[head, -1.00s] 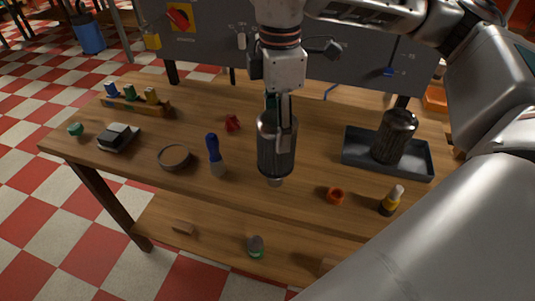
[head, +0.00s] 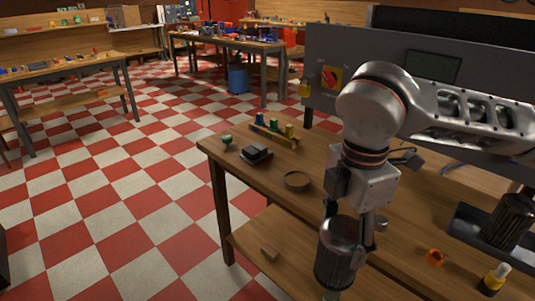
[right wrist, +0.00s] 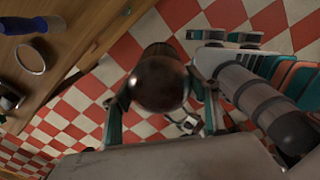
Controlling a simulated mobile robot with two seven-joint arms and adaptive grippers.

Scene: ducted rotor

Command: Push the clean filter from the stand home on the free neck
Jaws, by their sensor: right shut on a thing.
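My right gripper (head: 346,238) is shut on a dark ribbed filter (head: 333,265) and holds it upright, with a short stub at its lower end. In the right wrist view the gripper (right wrist: 162,100) closes around the held filter's dark round end (right wrist: 160,82), with checkered floor behind it. A second dark ribbed filter (head: 507,222) stands in the dark tray (head: 468,224) at the right. I cannot tell from their looks which filter is clean. I cannot make out the free neck or the stand. My left gripper is not in view.
A grey panel (head: 335,50) stands behind. Open floor lies to the left.

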